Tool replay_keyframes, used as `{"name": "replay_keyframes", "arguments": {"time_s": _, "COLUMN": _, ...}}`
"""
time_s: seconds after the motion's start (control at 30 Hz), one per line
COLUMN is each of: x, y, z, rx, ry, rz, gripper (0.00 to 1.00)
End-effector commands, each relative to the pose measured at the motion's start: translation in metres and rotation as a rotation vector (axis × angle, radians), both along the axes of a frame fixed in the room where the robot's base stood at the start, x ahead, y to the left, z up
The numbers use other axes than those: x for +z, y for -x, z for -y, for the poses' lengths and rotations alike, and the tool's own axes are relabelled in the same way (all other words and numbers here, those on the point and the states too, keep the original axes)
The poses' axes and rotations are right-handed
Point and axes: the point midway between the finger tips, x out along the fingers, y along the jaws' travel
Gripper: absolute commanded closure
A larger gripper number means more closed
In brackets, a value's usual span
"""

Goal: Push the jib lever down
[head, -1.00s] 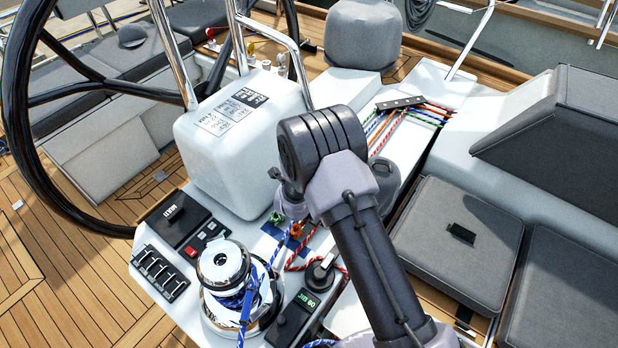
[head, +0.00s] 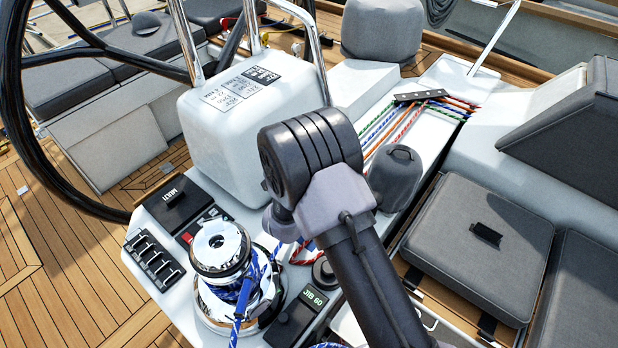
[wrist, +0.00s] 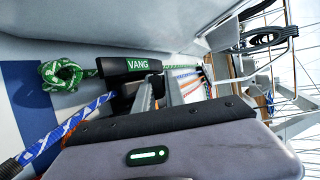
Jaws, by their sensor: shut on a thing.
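The black lever marked VANG (wrist: 115,66) lies flat in the wrist view, with a knotted green rope (wrist: 62,75) at its left. My gripper (wrist: 160,92) is beside it, its two fingers shut on a dark lever (wrist: 124,98) that shows only in part. A blue-and-white rope (wrist: 90,112) leads to this lever. I take it for the jib lever, but its label is hidden and I cannot tell its tilt. In the head view my wrist hides the fingers and the levers.
The black wheel (head: 12,110) is at far left. A grey dome cover (head: 397,172) and seat cushions (head: 480,245) lie to the right.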

Motion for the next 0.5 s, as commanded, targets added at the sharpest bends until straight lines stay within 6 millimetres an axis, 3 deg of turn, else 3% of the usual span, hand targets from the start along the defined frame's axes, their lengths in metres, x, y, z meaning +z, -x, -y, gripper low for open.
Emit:
{"name": "replay_keyframes", "arguments": {"time_s": 0.07, "x": 0.0002, "y": -0.0003, "z": 0.0000, "rx": 0.000, "ry": -0.001, "rz": 0.000, "gripper": 1.00}}
{"name": "replay_keyframes", "arguments": {"time_s": 0.1, "x": 0.0002, "y": -0.0003, "z": 0.0000, "rx": 0.000, "ry": -0.001, "rz": 0.000, "gripper": 0.84}}
{"name": "replay_keyframes", "arguments": {"time_s": 0.2, "x": 0.0002, "y": -0.0004, "z": 0.0000, "rx": 0.000, "ry": -0.001, "rz": 0.000, "gripper": 0.64}}
{"name": "replay_keyframes", "arguments": {"time_s": 0.5, "x": 0.0011, "y": 0.0007, "z": -0.0004, "rx": 0.000, "ry": -0.001, "rz": 0.000, "gripper": 0.64}}
